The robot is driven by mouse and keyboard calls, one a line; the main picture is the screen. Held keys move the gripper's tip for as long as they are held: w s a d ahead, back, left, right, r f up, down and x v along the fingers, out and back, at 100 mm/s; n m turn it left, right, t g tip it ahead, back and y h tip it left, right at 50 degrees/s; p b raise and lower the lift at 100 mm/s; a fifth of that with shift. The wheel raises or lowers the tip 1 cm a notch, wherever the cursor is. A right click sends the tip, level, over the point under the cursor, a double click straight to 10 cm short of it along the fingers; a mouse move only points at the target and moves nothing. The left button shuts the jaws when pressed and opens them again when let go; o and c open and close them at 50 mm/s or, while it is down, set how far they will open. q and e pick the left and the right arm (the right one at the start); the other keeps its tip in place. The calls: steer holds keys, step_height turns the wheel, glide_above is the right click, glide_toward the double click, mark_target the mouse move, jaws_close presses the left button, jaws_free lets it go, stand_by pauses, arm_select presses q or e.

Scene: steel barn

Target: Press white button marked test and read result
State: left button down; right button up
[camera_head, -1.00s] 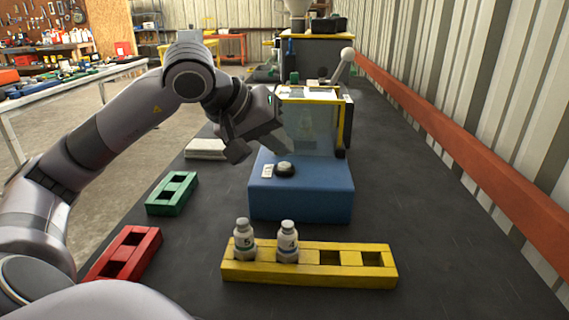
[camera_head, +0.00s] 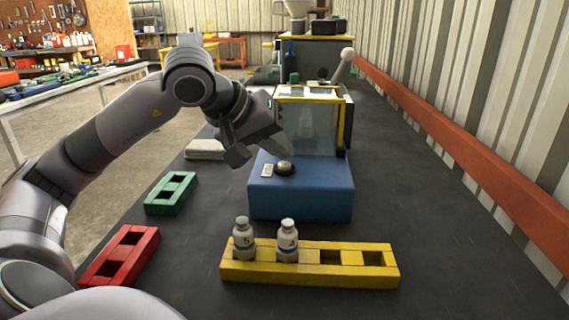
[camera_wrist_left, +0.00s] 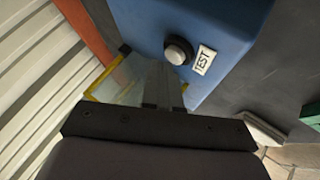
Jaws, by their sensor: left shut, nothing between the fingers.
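The blue testing machine (camera_head: 305,197) stands on the dark bench. My left gripper (camera_head: 284,142) is shut and empty, just above and behind the button in the head view. In the wrist view its fingertips (camera_wrist_left: 164,82) are close to the button; I cannot tell whether they touch it. A clear chamber with yellow edges (camera_head: 343,118) holds a faint bottle-like shape. No result is readable.
A yellow rack (camera_head: 310,276) in front holds bottles marked 5 (camera_head: 243,240) and 4 (camera_head: 287,240). Green (camera_head: 171,193) and red (camera_head: 122,256) racks lie left. A white pad (camera_head: 205,149) lies behind. The bench right of the machine is clear.

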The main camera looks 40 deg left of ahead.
mark_target(279, 165)
arm_select(q)
steer(key=shift+f+b, duration=0.35)
steer(key=shift+f, duration=0.05)
steer(key=shift+r, duration=0.1)
stand_by(0.4)
steer(key=shift+r+p, duration=0.75)
steer(key=shift+p, duration=0.05)
step_height(279, 165, up, 5)
steer(key=p, duration=0.5)
steer(key=shift+r, duration=0.1)
stand_by(0.4)
